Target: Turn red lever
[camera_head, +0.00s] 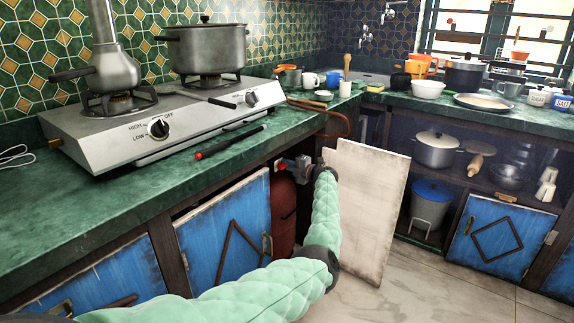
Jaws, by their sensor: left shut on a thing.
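The red lever (282,164) shows as a small red piece at the top of the opening under the counter. It is just above a dark red gas cylinder (284,208) inside the cabinet. My left gripper (292,166) reaches in from the right side of the opening. Its jaws are shut on the red lever, with only a little red showing at the fingertips. The wrist and fingers hide most of the lever and the fitting around it, so its exact angle cannot be told. My right gripper is out of view.
An open pale cabinet door (362,205) stands just right of my left arm. A blue door (228,228) is left of the opening. The green counter (200,165) overhangs it, bearing a gas stove (190,122). An orange hose (335,112) hangs at the counter edge.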

